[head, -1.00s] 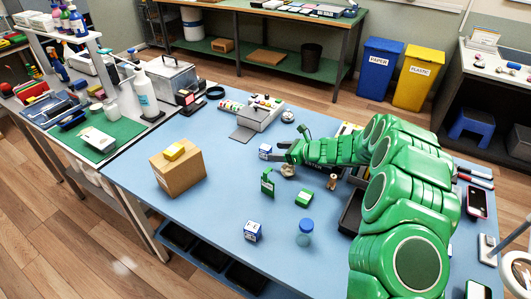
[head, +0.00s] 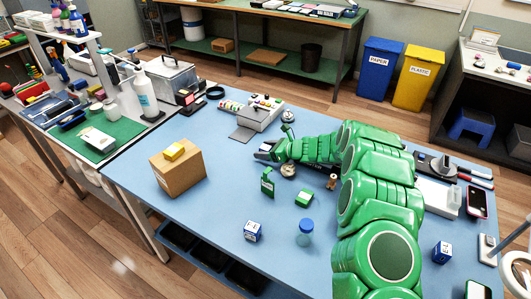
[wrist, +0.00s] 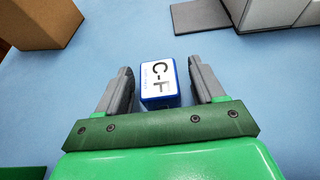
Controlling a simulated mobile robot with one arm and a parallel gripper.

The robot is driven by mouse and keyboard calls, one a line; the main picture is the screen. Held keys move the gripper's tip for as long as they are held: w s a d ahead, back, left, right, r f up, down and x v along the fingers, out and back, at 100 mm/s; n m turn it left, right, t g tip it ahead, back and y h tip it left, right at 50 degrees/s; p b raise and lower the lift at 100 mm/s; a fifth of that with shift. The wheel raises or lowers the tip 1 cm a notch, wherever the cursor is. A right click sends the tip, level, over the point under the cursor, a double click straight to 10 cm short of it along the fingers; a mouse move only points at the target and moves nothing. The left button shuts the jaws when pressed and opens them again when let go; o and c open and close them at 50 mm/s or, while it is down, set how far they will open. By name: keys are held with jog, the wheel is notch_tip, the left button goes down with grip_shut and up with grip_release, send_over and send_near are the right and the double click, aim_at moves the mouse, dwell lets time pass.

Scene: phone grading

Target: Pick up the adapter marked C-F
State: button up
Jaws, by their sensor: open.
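The adapter marked C-F (wrist: 161,83) is a small blue block with a white label, in the middle of the wrist view. It sits on the blue table between the two grey fingers of my gripper (wrist: 161,72).
Similar blue-and-white blocks stand at the front (head: 252,231) and right (head: 442,252); their marks are unreadable here. A grey device (head: 260,112) is behind my gripper.

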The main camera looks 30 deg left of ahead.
jog(key=c, duration=1)
jog(key=shift+r, duration=0.1)
jog(key=shift+c, duration=0.2)
